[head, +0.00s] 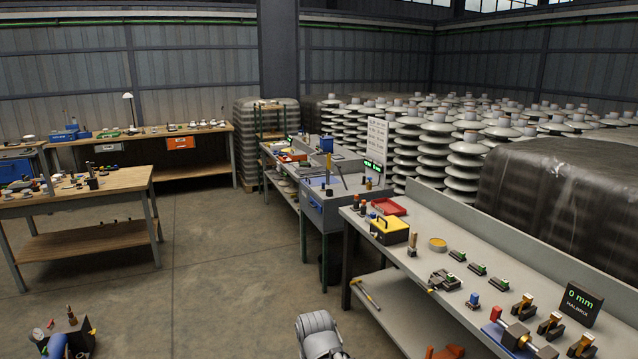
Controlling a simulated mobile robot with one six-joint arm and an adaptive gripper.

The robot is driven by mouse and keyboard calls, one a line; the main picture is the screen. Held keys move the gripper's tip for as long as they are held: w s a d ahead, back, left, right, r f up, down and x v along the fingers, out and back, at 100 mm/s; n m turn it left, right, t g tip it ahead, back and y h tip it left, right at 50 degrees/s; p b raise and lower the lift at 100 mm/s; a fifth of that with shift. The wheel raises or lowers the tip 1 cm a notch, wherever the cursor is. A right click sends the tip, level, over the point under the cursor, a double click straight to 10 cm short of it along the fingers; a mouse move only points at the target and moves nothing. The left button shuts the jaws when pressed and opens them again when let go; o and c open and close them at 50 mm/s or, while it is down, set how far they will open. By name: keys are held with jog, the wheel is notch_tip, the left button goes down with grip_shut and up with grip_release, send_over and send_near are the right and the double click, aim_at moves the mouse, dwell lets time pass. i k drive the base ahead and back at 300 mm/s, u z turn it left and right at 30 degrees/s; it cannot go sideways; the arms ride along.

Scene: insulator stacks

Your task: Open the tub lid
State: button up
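A small round tub (437,244) with an orange-yellow top stands on the grey bench at the right. It sits just right of a yellow box. At this size I cannot tell whether the orange-yellow top is a lid or the tub's contents. A rounded grey part at the bottom middle of the head view seems to be a link of my arm, in front of the bench and apart from the tub. My gripper does not show in this view.
The grey bench (415,257) also holds a yellow box (389,232) with a black handle, a red tray (388,206), a brush (412,245), small clamps and a "0 mm" display (580,304). Wrapped insulator stacks stand behind.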

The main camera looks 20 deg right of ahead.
aim_at(318, 181)
jog(key=z, duration=0.1)
jog(key=i, duration=5.6)
jog(key=u, duration=0.15)
